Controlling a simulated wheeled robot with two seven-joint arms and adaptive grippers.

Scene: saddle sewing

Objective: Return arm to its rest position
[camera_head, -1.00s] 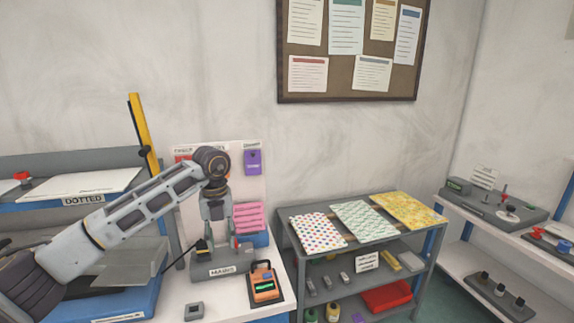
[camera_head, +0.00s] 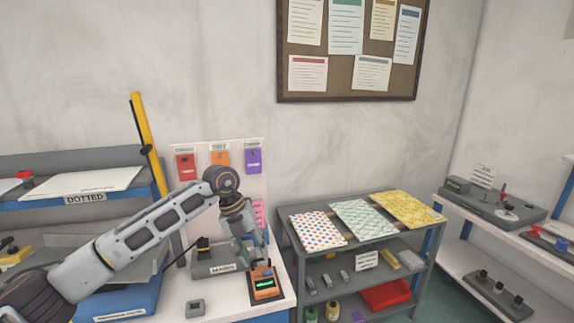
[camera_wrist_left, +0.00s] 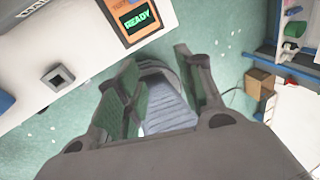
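My left arm (camera_head: 150,228) reaches in from the left over the white bench, with its wrist bent downward. My left gripper (camera_head: 252,256) hangs above the bench just behind the orange device (camera_head: 264,284). In the left wrist view the two fingers of my left gripper (camera_wrist_left: 154,58) are spread, with nothing between them. The orange device shows a green "READY" screen in that view (camera_wrist_left: 137,18). The grey "MARKS" block (camera_head: 220,264) stands left of the gripper. My right gripper does not show.
A small grey square piece (camera_head: 195,308) lies at the bench's front. A board (camera_head: 217,195) with red, orange and purple tags stands behind. A shelf with patterned fabrics (camera_head: 365,218) is to the right. A yellow upright bar (camera_head: 146,135) stands behind the arm.

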